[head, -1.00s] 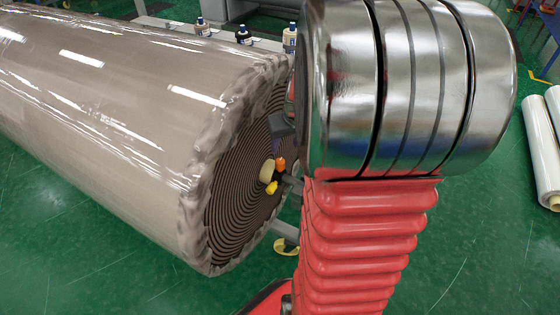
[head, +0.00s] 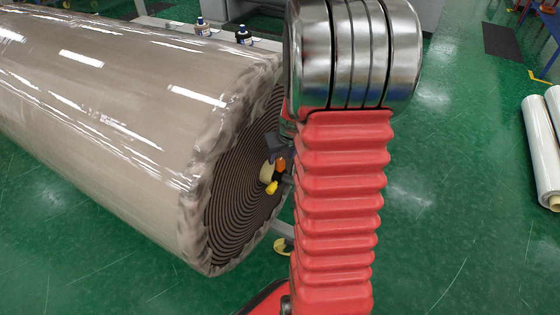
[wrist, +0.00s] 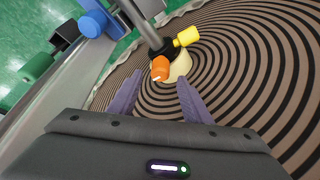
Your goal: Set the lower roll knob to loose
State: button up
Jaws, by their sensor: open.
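A large film-wrapped roll (head: 110,110) lies on its side, its spiral end facing right. At its core (head: 266,172) sit an orange knob (head: 281,165) and a yellow knob (head: 272,188). In the wrist view the orange knob (wrist: 160,69), with a white mark, and the yellow knob (wrist: 187,36) branch from a black hub (wrist: 160,48) on a grey bar. I cannot tell for sure which is the lower roll knob. My gripper (wrist: 160,79) is open; its purple fingers lie either side of the orange knob, with no clear contact. In the head view my arm partly hides it.
In the wrist view a blue knob (wrist: 92,23) and a green knob (wrist: 38,68) are at the upper left, beside a grey frame. Bottles (head: 243,36) stand on a ledge behind the roll. White rolls (head: 543,150) lie on the green floor at the right.

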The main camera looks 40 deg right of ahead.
aim_at(280, 161)
jog(key=shift+x, duration=2.15)
jog(key=shift+c, duration=0.4)
jog(key=c, duration=1)
jog(key=shift+o, duration=0.2)
jog(key=shift+n+y, duration=0.5)
jog(key=shift+n, duration=0.7)
jog(key=shift+n+y, duration=0.4)
jog(key=shift+n, duration=0.7)
